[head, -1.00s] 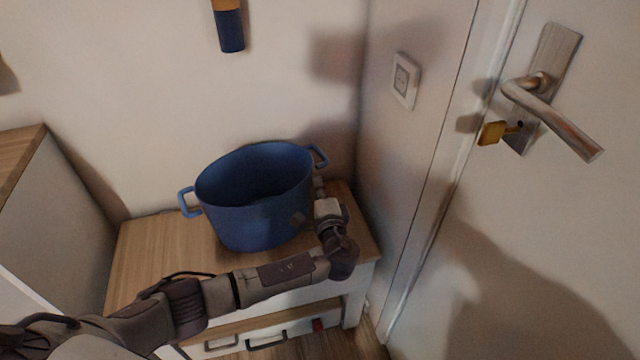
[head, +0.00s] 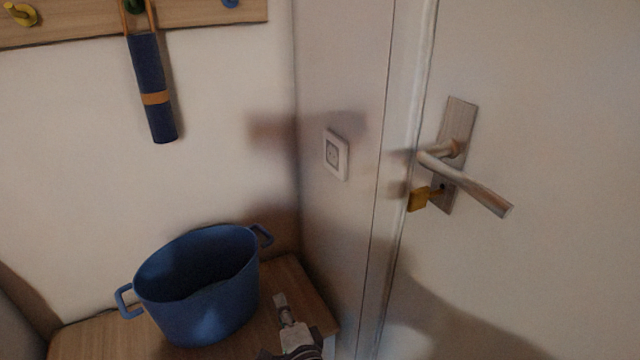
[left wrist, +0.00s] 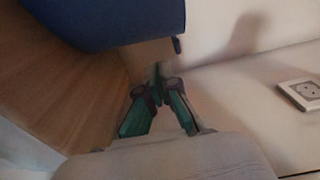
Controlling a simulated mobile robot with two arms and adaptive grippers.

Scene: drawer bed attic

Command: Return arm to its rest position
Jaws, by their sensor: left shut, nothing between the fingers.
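My left gripper (head: 284,308) shows at the bottom of the head view, to the right of the blue pot and apart from it. In the left wrist view its fingers (left wrist: 158,80) come together at the tips with nothing between them. The blue pot (head: 200,300) stands upright on the wooden top of a low cabinet (head: 100,340). The pot also shows at the top of the left wrist view (left wrist: 110,20). Most of my left arm is below the head view. My right gripper is in neither view.
A wall with a socket (head: 336,154) is right of the cabinet, and a door with a lever handle (head: 470,185) and yellow-tagged key (head: 418,199) is beyond it. A dark blue rolled item (head: 152,90) hangs from a hook rail (head: 80,22) above the pot.

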